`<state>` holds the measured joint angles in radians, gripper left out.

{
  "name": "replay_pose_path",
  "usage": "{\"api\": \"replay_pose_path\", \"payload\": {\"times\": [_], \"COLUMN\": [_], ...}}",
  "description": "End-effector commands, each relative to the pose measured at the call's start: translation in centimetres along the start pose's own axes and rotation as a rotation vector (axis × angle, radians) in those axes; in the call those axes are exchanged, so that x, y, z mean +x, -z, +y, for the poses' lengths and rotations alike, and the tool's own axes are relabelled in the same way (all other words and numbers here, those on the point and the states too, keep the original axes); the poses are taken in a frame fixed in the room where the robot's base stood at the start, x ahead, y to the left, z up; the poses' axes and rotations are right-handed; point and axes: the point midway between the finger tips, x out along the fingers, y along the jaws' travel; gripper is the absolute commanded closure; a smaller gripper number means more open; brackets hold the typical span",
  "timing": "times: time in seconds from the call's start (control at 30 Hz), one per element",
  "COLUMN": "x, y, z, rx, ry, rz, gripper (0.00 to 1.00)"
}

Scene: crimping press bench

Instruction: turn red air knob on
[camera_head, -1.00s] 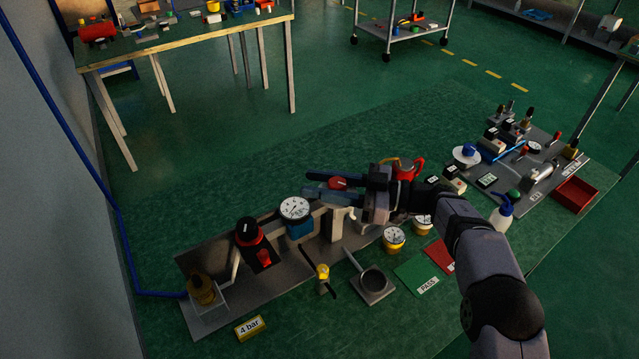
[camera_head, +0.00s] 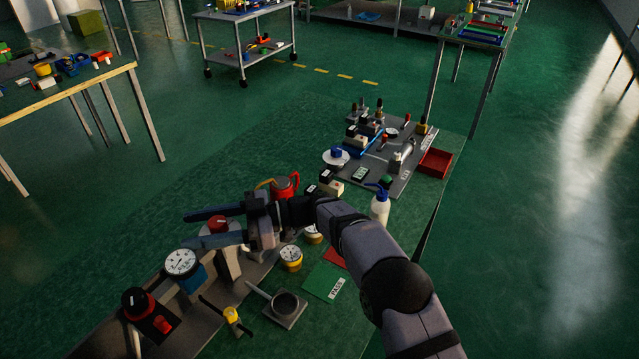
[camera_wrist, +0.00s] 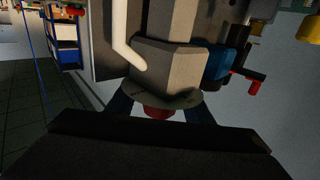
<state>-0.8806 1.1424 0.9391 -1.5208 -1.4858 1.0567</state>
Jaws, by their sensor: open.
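A red knob (camera_head: 218,224) sits on top of a pale fixture on the bench panel, right of the white-faced gauge (camera_head: 181,262). My gripper (camera_head: 190,230) is open, its two dark blue fingers on either side of this red knob and reaching left past it. In the wrist view the red knob (camera_wrist: 158,113) shows low between the fingers, in front of a round grey disc with small markings (camera_wrist: 155,99). Whether either finger touches the knob I cannot tell. The knob's pointer and setting are too small to read.
A black knob on a red base (camera_head: 137,302) stands at the left end. A red pot (camera_head: 285,187) and yellow-rimmed gauges (camera_head: 291,257) are close beside my gripper. Open floor is behind.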

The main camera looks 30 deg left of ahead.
Motion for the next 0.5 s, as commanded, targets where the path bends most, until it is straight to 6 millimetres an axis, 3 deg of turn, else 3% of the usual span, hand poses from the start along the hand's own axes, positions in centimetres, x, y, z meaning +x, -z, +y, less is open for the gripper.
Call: {"api": "replay_pose_path", "payload": {"times": [0.5], "x": [0.03], "y": [0.03], "z": [0.5], "rx": [0.004], "ry": [-0.173], "rz": [-0.002], "gripper": [0.51]}}
